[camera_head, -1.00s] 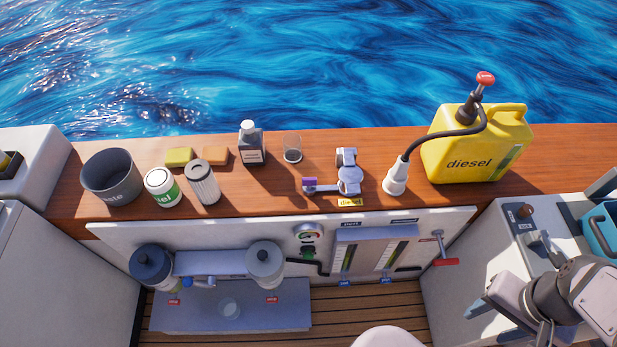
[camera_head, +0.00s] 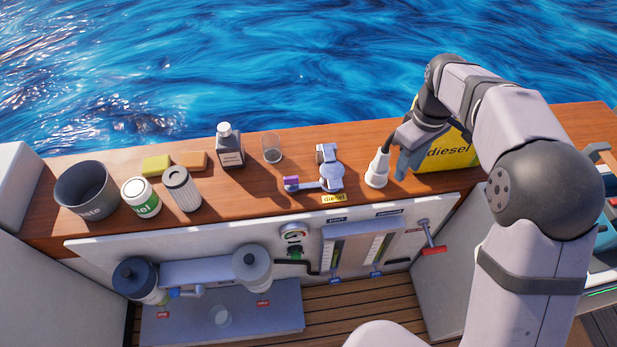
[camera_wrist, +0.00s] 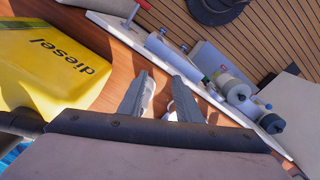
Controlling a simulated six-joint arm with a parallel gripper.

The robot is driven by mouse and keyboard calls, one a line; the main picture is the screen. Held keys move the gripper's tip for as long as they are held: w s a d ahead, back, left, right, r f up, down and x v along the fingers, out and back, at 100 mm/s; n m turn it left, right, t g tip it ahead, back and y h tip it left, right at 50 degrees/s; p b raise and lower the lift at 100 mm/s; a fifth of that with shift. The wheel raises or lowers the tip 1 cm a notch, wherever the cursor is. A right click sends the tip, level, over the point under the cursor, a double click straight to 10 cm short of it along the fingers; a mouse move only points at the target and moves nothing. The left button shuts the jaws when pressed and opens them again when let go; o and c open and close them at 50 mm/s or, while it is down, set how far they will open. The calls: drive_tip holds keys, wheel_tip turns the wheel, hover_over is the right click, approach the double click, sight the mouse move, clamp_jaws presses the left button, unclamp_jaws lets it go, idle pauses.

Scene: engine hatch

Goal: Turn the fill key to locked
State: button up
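The fill key with a purple grip (camera_head: 291,183) lies flat on the wooden ledge in the head view. Its grey arm runs right to the silver deck filler (camera_head: 332,178), behind a yellow diesel label (camera_head: 333,199). My gripper (camera_head: 401,176) hangs over the ledge to the right of the key, just right of the white nozzle (camera_head: 377,168). In the wrist view my gripper (camera_wrist: 160,76) has its two fingers apart, with white shapes partly hidden between and behind them. I cannot make out the key there. I see no contact with the nozzle for certain.
The yellow diesel can (camera_head: 447,152) stands right behind my gripper, partly hidden by my arm. A glass (camera_head: 272,149), a dark bottle (camera_head: 229,147), a filter (camera_head: 181,189) and a waste bucket (camera_head: 86,190) stand to the left. A red-handled lever (camera_head: 433,249) sticks out below the ledge.

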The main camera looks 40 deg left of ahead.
sight(291, 177)
drive_tip(key=s+a+f+n, duration=0.1)
drive_tip(key=a+n, duration=0.1)
drive_tip(key=a, duration=0.3)
drive_tip(key=s+a+f+n, duration=0.1)
drive_tip(key=a+n, duration=0.1)
drive_tip(key=a, duration=0.4)
drive_tip(key=s+a+f+n, duration=0.1)
drive_tip(key=a+n, duration=0.2)
drive_tip(key=a, duration=0.2)
drive_tip(key=shift+s+a+f+b, duration=0.15)
drive_tip(key=shift+s+f+b, duration=0.05)
drive_tip(key=shift+f+b, duration=0.15)
drive_tip(key=s+a+f+n, duration=0.1)
drive_tip(key=s+a+n, duration=0.1)
drive_tip(key=a, duration=0.1)
drive_tip(key=s+a+f+n, duration=0.1)
drive_tip(key=s+a, duration=0.2)
drive_tip(key=s+a+f+n, duration=0.1)
drive_tip(key=s+a+n, duration=0.1)
drive_tip(key=s+a, duration=0.1)
drive_tip(key=shift+s+a+f+n, duration=0.15)
drive_tip(key=shift+a+n, duration=0.15)
drive_tip(key=shift+f+p, duration=0.3)
drive_tip(key=shift+f, duration=3.35)
drive_tip(key=shift+c, duration=0.3)
clamp_jaws()
